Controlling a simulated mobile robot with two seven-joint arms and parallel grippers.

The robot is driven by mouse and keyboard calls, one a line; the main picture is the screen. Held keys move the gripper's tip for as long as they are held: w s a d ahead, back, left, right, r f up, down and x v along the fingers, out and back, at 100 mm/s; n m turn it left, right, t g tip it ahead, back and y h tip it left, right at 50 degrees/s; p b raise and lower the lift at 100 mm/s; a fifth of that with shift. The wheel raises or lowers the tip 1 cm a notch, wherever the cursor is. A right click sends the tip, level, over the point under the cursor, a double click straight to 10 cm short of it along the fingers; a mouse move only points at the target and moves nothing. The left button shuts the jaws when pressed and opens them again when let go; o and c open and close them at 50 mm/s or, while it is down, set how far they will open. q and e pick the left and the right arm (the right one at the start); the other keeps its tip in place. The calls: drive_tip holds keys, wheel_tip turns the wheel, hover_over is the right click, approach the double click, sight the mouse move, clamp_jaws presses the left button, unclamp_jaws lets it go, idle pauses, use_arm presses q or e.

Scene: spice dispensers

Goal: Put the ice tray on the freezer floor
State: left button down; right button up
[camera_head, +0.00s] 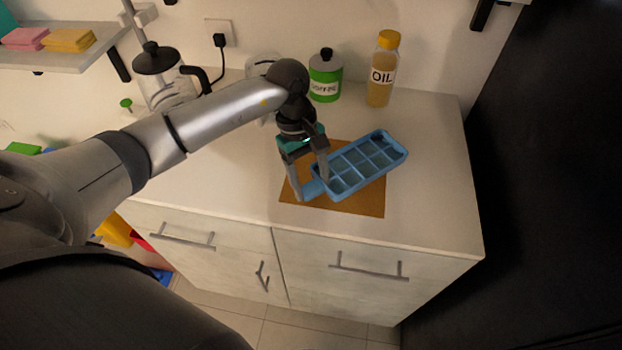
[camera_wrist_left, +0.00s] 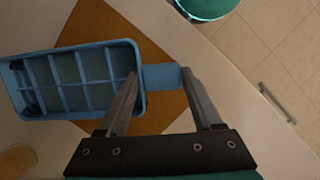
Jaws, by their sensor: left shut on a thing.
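The ice tray (camera_head: 365,163) is light blue with two rows of empty-looking compartments and a flat tab at its near left end. It is over the brown mat (camera_head: 365,207) on the counter; I cannot tell whether it rests on it or is slightly lifted. My left gripper (camera_head: 311,189) is shut on the tray's tab. In the left wrist view, the tab of the tray (camera_wrist_left: 75,82) lies between the two fingers (camera_wrist_left: 160,76). The freezer floor is not in view. My right gripper is not in view.
A tall black surface (camera_head: 545,180) rises right of the counter (camera_head: 437,190). The counter's right end is clear.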

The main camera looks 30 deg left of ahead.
use_arm(q)
drive_tip(key=shift+c, duration=0.2)
unclamp_jaws()
